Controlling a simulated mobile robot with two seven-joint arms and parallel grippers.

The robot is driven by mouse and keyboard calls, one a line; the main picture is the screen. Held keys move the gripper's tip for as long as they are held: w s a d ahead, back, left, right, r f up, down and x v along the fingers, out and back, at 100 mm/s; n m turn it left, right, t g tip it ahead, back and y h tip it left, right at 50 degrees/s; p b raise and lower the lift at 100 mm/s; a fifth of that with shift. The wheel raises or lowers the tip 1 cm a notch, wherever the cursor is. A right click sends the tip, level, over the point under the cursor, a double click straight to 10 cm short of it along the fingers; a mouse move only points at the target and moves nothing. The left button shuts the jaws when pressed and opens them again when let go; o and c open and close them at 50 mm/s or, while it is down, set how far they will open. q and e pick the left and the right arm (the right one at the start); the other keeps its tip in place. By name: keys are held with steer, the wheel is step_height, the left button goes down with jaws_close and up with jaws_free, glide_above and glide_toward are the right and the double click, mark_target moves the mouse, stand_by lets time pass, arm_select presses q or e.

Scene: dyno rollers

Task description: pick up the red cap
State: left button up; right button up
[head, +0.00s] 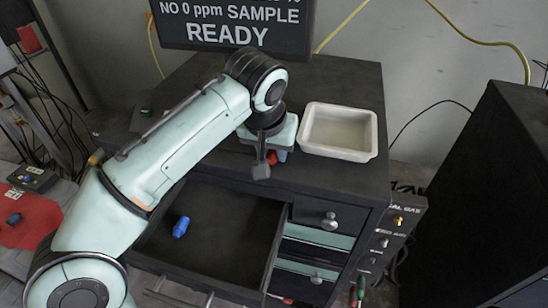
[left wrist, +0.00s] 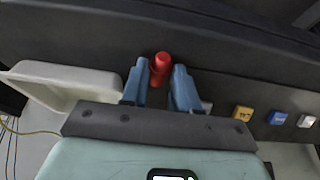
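The red cap (left wrist: 161,66) shows in the left wrist view between the two blue fingertips of my left gripper (left wrist: 160,82). It is upright on the dark cabinet top, and narrow gaps seem to separate it from the fingers. In the head view the left gripper (head: 268,162) points down at the cabinet top, left of the white tray. A bit of the red cap (head: 282,155) shows beside it there, the rest hidden by the gripper. My right gripper is in neither view.
The white tray (head: 340,108) stands on the cabinet top (head: 340,75), right of my gripper. An open drawer (head: 235,235) below holds a blue piece (head: 181,227). A sign (head: 237,22) stands behind. Yellow (left wrist: 243,113), blue (left wrist: 277,118) and white (left wrist: 306,121) pieces show in the left wrist view.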

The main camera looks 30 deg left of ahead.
arm_select(q)
jaws_close()
stand_by(0.3)
